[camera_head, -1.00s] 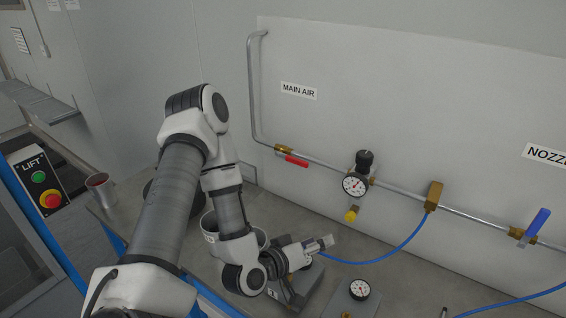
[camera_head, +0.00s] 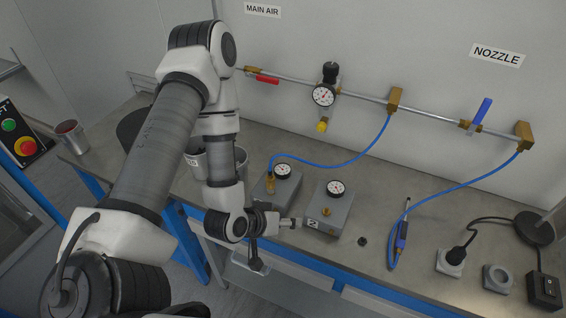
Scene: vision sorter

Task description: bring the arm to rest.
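My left arm comes in from the left, its upper part rising and its forearm hanging down at the bench's front edge. No held object is clear. A dark piece hangs below the wrist; I cannot tell what it is. My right gripper is not in view.
On the bench (camera_head: 390,165) stand another gauge box (camera_head: 266,196), a pot (camera_head: 193,161) behind my forearm, a blue tool (camera_head: 401,240), sockets (camera_head: 497,278) and a switch box (camera_head: 544,290). A wall pipe carries a gauge (camera_head: 323,95), a red lever (camera_head: 267,80) and a blue lever (camera_head: 482,110). Blue hoses cross the bench.

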